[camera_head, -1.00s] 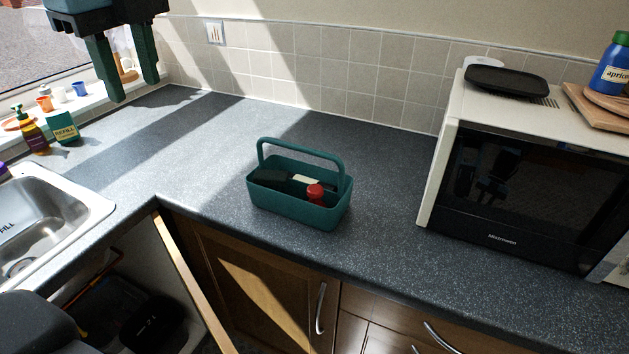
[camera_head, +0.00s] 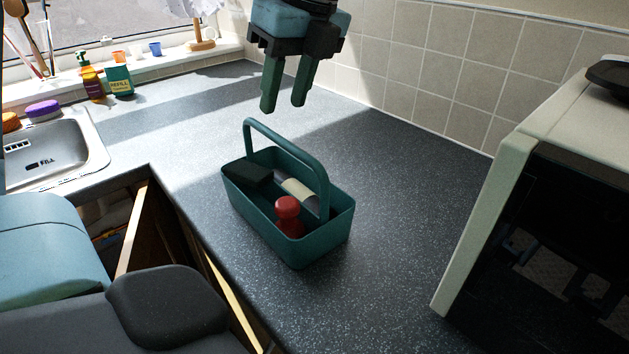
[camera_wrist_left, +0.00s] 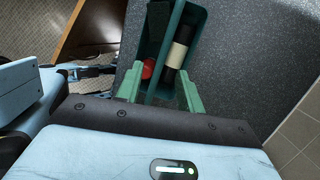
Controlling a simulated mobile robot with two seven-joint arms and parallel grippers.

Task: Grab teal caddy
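The teal caddy (camera_head: 270,222) stands upright on the dark speckled countertop, with its arched handle up. It holds a red-capped item (camera_head: 287,214), a dark block (camera_head: 250,174) and a dark cylinder with a cream band (camera_head: 298,190). My left gripper (camera_head: 285,106) is above the caddy, fingers pointing down, apart and empty. In the left wrist view the caddy (camera_wrist_left: 197,22) lies beyond the parted green fingers (camera_wrist_left: 160,92), partly hidden by them.
A cream microwave (camera_head: 497,200) stands at the right. A sink (camera_head: 50,160) is at the left, with a pump bottle (camera_head: 91,78) and a refill pack (camera_head: 120,82) behind it. The countertop is clear around the caddy. A cupboard door stands open below.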

